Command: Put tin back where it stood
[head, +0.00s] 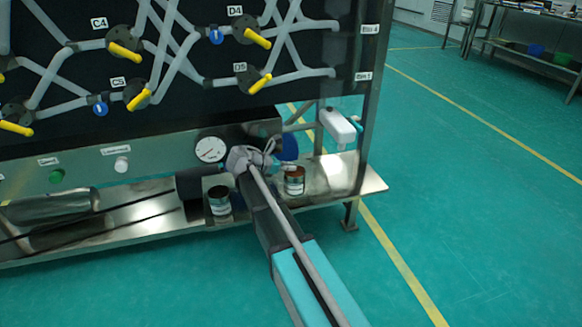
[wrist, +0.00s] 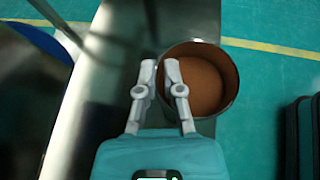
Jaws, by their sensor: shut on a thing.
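A tin (head: 295,184) with a pale label and an orange-brown inside is beside the end of my arm in the head view. In the wrist view the tin (wrist: 228,88) is seen from above, open at the top, with brown inside. My gripper (wrist: 160,70) has its fingers on either side of the tin's left wall, one inside the rim and one outside, shut on it. In the head view my gripper (head: 284,167) is small and partly hidden. The tin looks upright, near the shelf's front edge; I cannot tell whether it touches the shelf.
A blue object (head: 288,148) is behind my gripper. A white device (head: 338,127) is at the shelf's right. The panel with a gauge (head: 209,150) rises behind. Bare shelf lies right of the held tin.

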